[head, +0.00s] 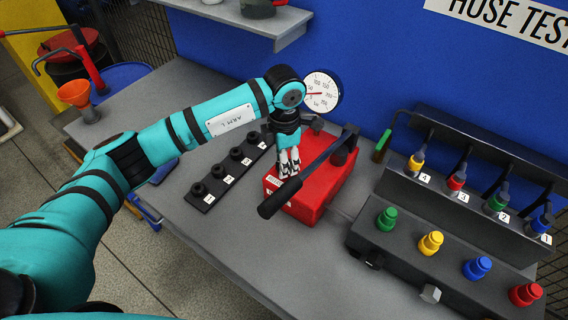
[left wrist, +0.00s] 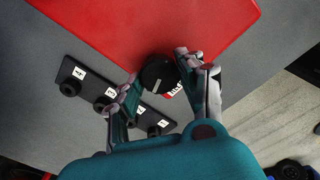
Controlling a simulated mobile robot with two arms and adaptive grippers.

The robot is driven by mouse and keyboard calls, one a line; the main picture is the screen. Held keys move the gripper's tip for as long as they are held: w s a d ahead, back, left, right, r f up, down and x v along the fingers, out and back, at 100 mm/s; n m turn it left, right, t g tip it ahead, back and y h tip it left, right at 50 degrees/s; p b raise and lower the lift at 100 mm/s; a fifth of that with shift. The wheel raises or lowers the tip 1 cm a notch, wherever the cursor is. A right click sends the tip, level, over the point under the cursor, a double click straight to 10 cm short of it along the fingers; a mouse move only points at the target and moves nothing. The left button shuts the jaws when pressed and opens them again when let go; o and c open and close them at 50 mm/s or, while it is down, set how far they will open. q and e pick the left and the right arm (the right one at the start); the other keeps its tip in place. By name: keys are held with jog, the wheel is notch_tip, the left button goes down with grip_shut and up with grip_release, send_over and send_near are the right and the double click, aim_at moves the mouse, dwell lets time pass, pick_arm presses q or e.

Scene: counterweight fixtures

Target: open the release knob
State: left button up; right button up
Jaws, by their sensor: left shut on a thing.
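The release knob (left wrist: 157,72) is a round black knob with a pale line across it. It sits at the edge of the red pump box (left wrist: 165,22), beside a red and white label. In the head view the red box (head: 318,200) stands on the bench and my left gripper (head: 289,168) points down at its left part, hiding the knob. In the left wrist view my left gripper (left wrist: 160,80) has a finger on each side of the knob and is shut on it. My right gripper is in neither view.
A black lever (head: 300,188) slants over the red box close to my gripper. A pressure gauge (head: 321,92) stands behind. A strip of black sockets (head: 228,175) lies left of the box. A manifold with coloured fittings (head: 431,242) stands right. The bench front is clear.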

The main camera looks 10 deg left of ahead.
pick_arm(q)
jog(key=n+b, duration=0.2)
jog(key=n, duration=0.1)
jog(key=shift+f+n, duration=0.15)
jog(key=shift+n, duration=0.25)
jog(key=n+b, duration=0.2)
jog(key=n, duration=0.1)
jog(key=shift+n, duration=0.3)
jog(key=n+b, duration=0.2)
jog(key=n, duration=0.1)
jog(key=shift+n+b, duration=0.75)
jog(key=shift+n, duration=1.05)
jog(key=shift+r, duration=0.2)
jog(key=o, duration=1.2)
notch_tip(320, 180, up, 12)
